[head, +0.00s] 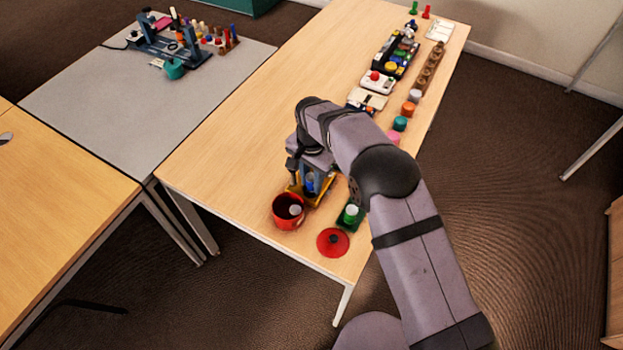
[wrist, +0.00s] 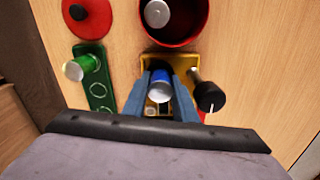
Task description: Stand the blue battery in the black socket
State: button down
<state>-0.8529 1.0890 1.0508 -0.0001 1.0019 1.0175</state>
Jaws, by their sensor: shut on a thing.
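My gripper (wrist: 160,92) is shut on the blue battery (wrist: 160,88), its two blue-grey fingers on either side of it. The battery shows its pale round end to the wrist camera, and it also shows in the head view (head: 310,185). It is over or in a yellow tray (wrist: 187,62); I cannot tell whether its lower end touches anything. A black round piece with a white line (wrist: 209,98) is just right of the fingers in the wrist view. I cannot tell whether it is the black socket; no other clear black socket shows.
A red pot (head: 277,222) holds a grey cylinder. A red lid (head: 333,242) lies near the table edge. A green holder (wrist: 96,92) carries a green cylinder (wrist: 75,69). Several other objects line the table's far right side. The table's left part is clear.

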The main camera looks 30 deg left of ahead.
aim_at(311, 176)
jog(key=shift+f, duration=0.3)
jog(key=shift+r, duration=0.4)
jog(key=shift+r+p, duration=0.35)
jog(key=shift+r, duration=0.15)
jog(key=shift+f+b, duration=0.35)
jog(key=shift+f, duration=0.45)
dwell(1.0)
jog(key=c, duration=1.7)
grip_release()
jog(key=shift+r+p, duration=3.65)
jog(key=shift+r, duration=1.85)
